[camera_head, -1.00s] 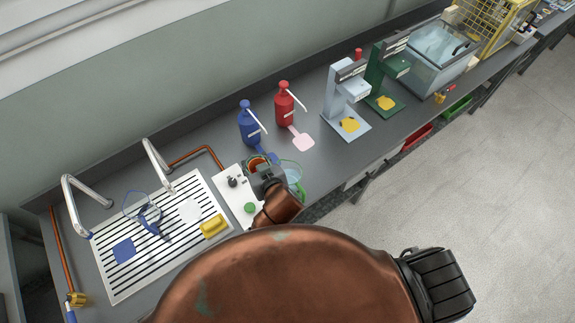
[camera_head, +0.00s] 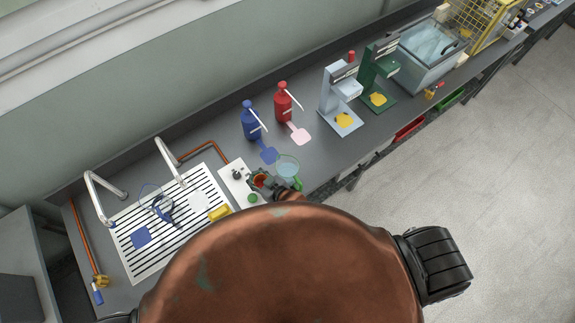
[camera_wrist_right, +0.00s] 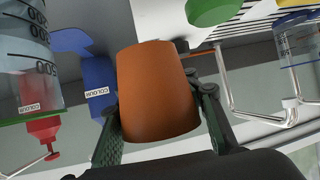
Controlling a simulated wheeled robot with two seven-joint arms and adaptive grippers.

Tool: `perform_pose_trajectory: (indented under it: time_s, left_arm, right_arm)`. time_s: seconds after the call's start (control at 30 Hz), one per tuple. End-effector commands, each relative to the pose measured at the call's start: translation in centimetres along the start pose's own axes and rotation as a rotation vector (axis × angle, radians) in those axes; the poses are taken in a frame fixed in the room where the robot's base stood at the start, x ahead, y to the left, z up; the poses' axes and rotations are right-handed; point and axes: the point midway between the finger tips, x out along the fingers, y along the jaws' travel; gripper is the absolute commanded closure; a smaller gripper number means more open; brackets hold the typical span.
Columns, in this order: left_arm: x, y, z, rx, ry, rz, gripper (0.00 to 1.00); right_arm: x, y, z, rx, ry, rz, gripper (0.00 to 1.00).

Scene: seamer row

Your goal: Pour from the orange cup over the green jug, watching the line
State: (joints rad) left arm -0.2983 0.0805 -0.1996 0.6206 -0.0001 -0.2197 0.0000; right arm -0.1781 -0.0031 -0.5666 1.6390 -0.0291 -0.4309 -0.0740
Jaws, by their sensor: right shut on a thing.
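The orange cup (camera_wrist_right: 155,88) fills the middle of the right wrist view, and a small part of it shows in the head view (camera_head: 260,181). My right gripper (camera_wrist_right: 160,118) is shut on it, one finger on each side. The inside of the cup is hidden in the wrist view, and I cannot tell its tilt. The clear jug with green trim and handle (camera_head: 288,166) stands just right of the cup and gripper. Its graduated wall (camera_wrist_right: 28,62) shows at the left of the wrist view; I cannot make out a liquid level. My left gripper is not in view.
A white board (camera_head: 236,176) with a green knob lies left of the cup, beside the slotted drainer (camera_head: 150,245) and taps. Blue (camera_head: 250,122) and red (camera_head: 283,103) bottles stand behind the jug. Grey and green stands are farther right.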

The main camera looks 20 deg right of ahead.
Motion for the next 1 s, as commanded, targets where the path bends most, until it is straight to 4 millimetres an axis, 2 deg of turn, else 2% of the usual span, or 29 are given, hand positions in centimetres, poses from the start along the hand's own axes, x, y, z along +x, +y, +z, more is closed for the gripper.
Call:
perform_pose_trajectory:
  time_s: [0.13, 0.4, 0.87, 1.0]
  left_arm:
    - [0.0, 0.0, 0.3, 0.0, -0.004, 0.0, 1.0]
    - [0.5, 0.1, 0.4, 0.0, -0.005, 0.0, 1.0]
    - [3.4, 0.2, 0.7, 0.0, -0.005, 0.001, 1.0]
    - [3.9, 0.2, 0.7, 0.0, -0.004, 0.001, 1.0]
  right_arm:
    - [-0.1, -0.1, -0.2, 0.015, 0.004, 0.02, 0.99]
    - [-0.4, 1.0, -0.3, 0.082, 0.021, -0.006, 0.99]
    - [-0.9, 3.0, -0.8, 0.285, 0.061, -0.108, 0.99]
    - [-1.4, 3.5, -1.8, 0.346, 0.073, -0.142, 0.99]
